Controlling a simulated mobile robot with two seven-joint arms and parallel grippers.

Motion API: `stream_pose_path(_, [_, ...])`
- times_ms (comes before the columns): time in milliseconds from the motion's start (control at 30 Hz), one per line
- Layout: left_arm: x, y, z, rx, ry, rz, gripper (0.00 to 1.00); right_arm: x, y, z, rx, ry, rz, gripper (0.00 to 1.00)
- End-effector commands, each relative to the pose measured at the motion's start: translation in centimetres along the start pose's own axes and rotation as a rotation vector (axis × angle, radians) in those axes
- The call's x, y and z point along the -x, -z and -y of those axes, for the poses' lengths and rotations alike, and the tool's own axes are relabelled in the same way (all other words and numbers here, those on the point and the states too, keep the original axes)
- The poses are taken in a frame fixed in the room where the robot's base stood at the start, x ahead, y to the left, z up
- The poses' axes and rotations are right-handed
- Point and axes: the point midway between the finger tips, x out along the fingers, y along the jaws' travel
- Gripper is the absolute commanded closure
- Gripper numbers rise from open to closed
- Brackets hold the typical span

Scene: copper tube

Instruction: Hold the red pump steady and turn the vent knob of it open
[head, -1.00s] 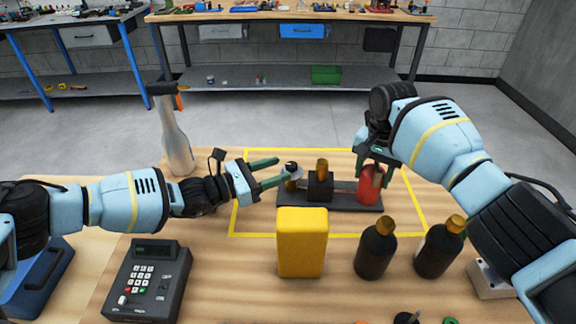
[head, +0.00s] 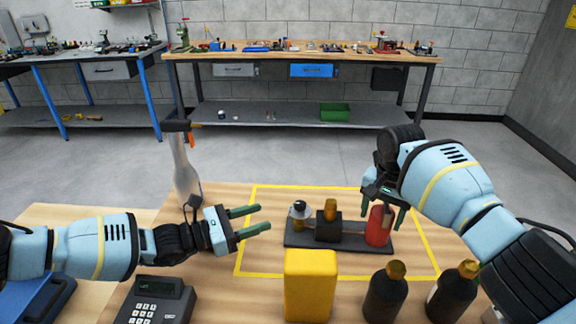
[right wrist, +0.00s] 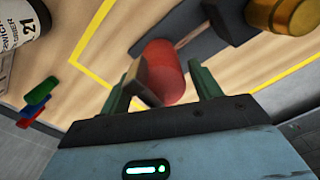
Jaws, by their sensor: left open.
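The red pump (head: 379,226) has a red cylinder at the right end of a dark base (head: 300,242). A dark block with a brass cap (head: 330,208) is in the middle. A round white and black knob (head: 298,211), probably the vent knob, is at the left end. My left gripper (head: 257,218) is open and empty, left of the knob and apart from it. My right gripper (head: 383,203) has its green fingers on either side of the red cylinder; it also shows in the right wrist view (right wrist: 165,85). Whether they press on it is unclear.
A yellow block (head: 310,285) and dark bottles (head: 385,292) stand in front of the pump. A clear bottle (head: 186,170) stands behind my left arm and a keypad device (head: 155,300) in front of it. Yellow tape (head: 340,188) outlines the pump's area.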

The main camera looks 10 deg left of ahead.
Motion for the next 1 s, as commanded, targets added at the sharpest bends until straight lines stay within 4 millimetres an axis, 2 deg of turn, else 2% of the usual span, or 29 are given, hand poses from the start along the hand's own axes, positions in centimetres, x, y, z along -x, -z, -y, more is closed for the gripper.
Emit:
stream_pose_path(33, [0.0, 0.0, 0.0, 0.0, 0.0, 0.0, 0.52, 0.0, 0.0, 0.0, 0.0, 0.0, 0.0, 0.3])
stream_pose_path(100, [0.0, 0.0, 0.0, 0.0, 0.0, 0.0, 0.52, 0.0, 0.0, 0.0, -0.001, 0.0, 0.0, 0.23])
stream_pose_path(467, [0.0, 0.0, 0.0, 0.0, 0.0, 0.0, 0.52, 0.6, 0.1, -0.1, -0.002, 0.0, -0.002, 0.23])
stream_pose_path(567, [0.0, 0.0, 0.0, 0.0, 0.0, 0.0, 0.52, 1.8, 0.1, 0.0, -0.001, 0.002, -0.003, 0.23])
stream_pose_path(1000, [0.0, 0.0, 0.0, 0.0, 0.0, 0.0, 0.52, 9.9, 0.0, 0.0, -0.001, 0.001, -0.002, 0.23])
